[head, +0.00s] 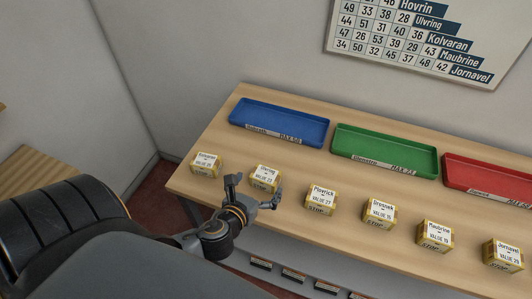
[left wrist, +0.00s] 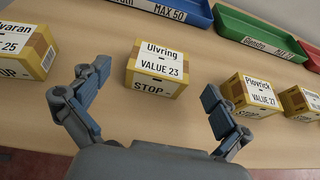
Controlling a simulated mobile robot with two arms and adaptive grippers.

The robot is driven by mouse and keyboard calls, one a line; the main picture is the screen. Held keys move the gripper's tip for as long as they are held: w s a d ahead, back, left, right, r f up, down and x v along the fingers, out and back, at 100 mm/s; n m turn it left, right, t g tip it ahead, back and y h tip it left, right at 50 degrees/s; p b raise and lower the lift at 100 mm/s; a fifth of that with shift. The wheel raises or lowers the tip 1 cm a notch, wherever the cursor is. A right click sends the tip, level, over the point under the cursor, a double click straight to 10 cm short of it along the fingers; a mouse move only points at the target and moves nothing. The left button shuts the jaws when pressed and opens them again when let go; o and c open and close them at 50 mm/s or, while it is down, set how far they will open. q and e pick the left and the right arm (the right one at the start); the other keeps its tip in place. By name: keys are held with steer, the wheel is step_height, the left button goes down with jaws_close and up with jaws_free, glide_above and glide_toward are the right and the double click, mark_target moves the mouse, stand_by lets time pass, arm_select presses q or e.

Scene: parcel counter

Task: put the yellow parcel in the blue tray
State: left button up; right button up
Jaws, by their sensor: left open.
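Several yellow parcels with white labels stand in a row on the counter. The one labelled Ulvring, value 23 (head: 265,177), is the second from the left. It also shows in the left wrist view (left wrist: 157,70), upright, ahead of and between the fingers. My left gripper (head: 255,191) is open and empty at the counter's front edge, close to this parcel; I see no finger closed on it. It shows in the left wrist view too (left wrist: 154,85). The blue tray (head: 278,124), marked max 50, stands behind the parcels at the left and looks empty. My right gripper is not in view.
Yellow parcels stand on both sides: value 25 (head: 206,163) at left, value 27 (head: 320,200) at right, others beyond. A green tray (head: 384,154) and a red tray (head: 488,180) stand right of the blue one. Bare wood lies between parcels and trays. A chart hangs on the wall.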

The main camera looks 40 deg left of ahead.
mark_target(265, 176)
arm_select(q)
steer(key=p+x, duration=0.1)
steer(key=x, duration=0.4)
steer(key=shift+w, duration=0.2)
steer(key=shift+s, duration=0.1)
steer(key=c, duration=1.3)
steer(key=shift+c, duration=0.6)
steer(key=shift+r, duration=0.1)
